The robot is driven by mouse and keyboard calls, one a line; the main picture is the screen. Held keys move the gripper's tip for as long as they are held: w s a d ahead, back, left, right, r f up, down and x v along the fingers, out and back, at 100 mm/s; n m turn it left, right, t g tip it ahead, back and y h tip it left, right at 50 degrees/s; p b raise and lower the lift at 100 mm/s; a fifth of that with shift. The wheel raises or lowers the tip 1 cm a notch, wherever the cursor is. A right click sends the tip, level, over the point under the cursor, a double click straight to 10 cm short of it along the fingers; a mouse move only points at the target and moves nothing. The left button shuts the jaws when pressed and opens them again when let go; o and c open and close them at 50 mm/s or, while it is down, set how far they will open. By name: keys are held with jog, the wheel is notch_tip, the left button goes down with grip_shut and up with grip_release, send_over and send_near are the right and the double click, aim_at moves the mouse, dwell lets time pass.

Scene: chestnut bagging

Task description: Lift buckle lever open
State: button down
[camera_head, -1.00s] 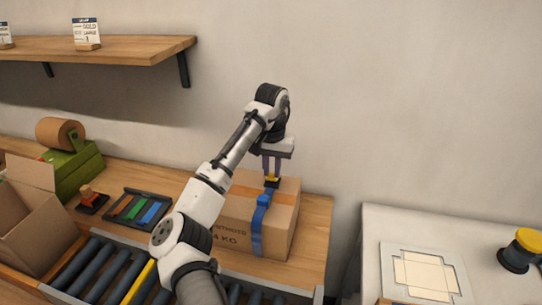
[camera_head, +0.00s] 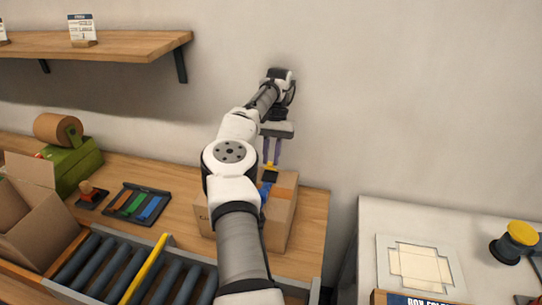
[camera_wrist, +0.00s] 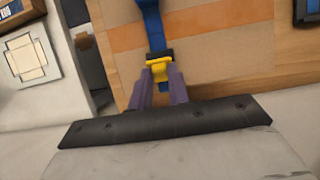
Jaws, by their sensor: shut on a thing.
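The cardboard box (camera_head: 283,212) stands on the wooden bench with a blue strap (camera_wrist: 151,22) running over its top. The buckle (camera_head: 270,175) on the strap is black with a yellow lever (camera_wrist: 159,70). My gripper (camera_head: 271,162) reaches down from above onto the buckle, and its two purple fingers are shut on the yellow lever. In the wrist view the fingertips (camera_wrist: 161,80) stand either side of the lever, just below the black buckle part. My arm hides much of the box's left and front faces in the head view.
A roller conveyor (camera_head: 130,272) with a yellow bar lies at the front left. An open carton (camera_head: 40,215), a green tape dispenser (camera_head: 78,165) and a tray of coloured strips (camera_head: 138,204) stand left of the box. A white table (camera_head: 375,215) is at the right.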

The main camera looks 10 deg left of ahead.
dwell(0.6)
jog(key=c, duration=1.3)
grip_release()
